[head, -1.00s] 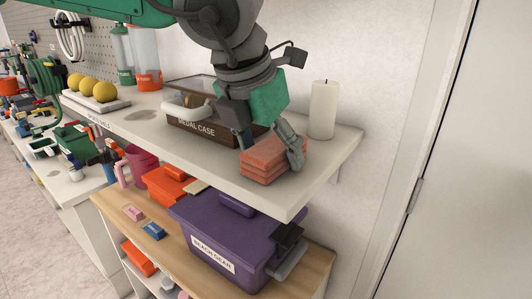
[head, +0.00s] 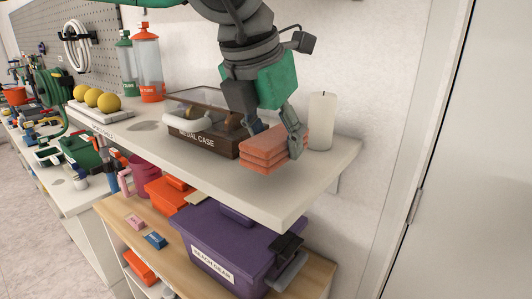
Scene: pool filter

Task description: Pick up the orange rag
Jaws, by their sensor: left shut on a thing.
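The orange rag (head: 268,150) is a folded stack with several layers, near the right end of the white shelf in the head view. My left gripper (head: 278,138) comes down from above and is shut on the rag, with one finger on its right side and the other partly hidden behind it. The rag looks slightly tilted and appears raised a little off the shelf. My right gripper is not in view.
A white candle (head: 321,122) stands just right of the rag. The medal case (head: 200,142) is close on its left. The white shelf (head: 285,195) has bare room in front. A purple bin (head: 225,235) sits below.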

